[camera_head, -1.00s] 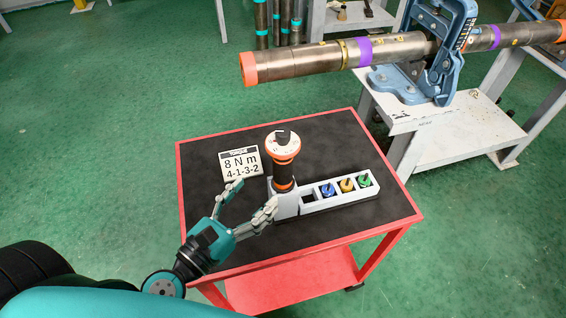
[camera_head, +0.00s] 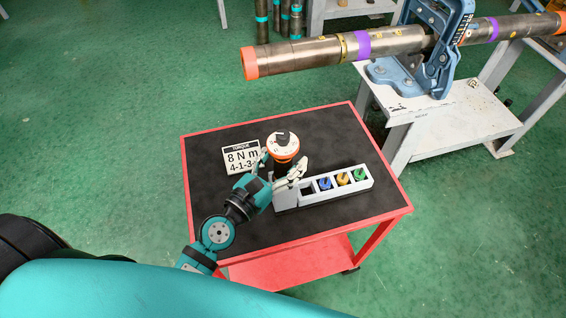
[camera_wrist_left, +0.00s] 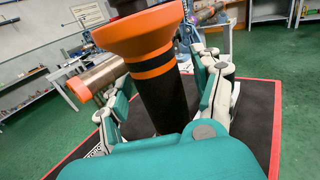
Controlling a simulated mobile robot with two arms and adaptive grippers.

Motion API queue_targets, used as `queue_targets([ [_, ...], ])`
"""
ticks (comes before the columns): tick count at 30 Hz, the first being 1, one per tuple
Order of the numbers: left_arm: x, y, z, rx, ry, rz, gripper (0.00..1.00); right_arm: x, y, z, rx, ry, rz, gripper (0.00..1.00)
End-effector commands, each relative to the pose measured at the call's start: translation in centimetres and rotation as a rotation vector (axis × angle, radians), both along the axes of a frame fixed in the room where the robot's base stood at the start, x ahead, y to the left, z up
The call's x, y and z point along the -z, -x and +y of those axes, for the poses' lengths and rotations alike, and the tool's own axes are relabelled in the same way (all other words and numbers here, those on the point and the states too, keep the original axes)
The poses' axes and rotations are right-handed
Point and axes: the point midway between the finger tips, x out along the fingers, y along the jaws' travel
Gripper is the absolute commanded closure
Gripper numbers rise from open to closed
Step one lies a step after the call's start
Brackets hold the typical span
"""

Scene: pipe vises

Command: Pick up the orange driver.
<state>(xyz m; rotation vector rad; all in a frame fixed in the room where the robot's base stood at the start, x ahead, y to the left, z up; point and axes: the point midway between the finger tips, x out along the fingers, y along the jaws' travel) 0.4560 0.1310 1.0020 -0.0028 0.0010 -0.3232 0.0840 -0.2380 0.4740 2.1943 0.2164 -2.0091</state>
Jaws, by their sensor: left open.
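The orange driver (camera_head: 283,146) stands upright at the left end of the white holder on the cart, with a white dial top, an orange rim and a black body. In the left wrist view its orange collar (camera_wrist_left: 140,34) and black handle (camera_wrist_left: 166,98) fill the middle. My left gripper (camera_head: 284,162) is open, with its fingers on either side of the driver. The wrist view shows gaps between the fingers and the handle, so they do not look closed on it. The driver's lower part is hidden behind the hand in the head view. My right gripper is not in view.
The white holder (camera_head: 312,197) has an empty slot and blue, yellow and green pieces. A torque card (camera_head: 241,158) reading 8 N m lies left of the driver. The red-edged cart (camera_head: 380,218) has bare black mat around. A pipe (camera_head: 310,55) in a blue vise (camera_head: 440,50) stands behind.

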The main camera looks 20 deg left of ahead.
Motion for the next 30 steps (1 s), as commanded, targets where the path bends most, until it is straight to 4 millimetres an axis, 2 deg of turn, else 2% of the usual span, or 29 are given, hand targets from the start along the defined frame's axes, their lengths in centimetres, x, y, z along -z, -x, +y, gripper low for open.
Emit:
queue_targets([
  [2,0.01,0.03,0.02,0.000,0.000,0.000,0.36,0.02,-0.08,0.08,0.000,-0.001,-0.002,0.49],
  [17,-0.01,0.05,0.05,-0.001,-0.001,0.000,1.00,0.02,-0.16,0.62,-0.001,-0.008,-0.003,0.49],
  [30,-0.23,0.02,0.08,-0.002,0.000,-0.004,1.00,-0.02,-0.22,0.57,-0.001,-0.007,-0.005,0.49],
])
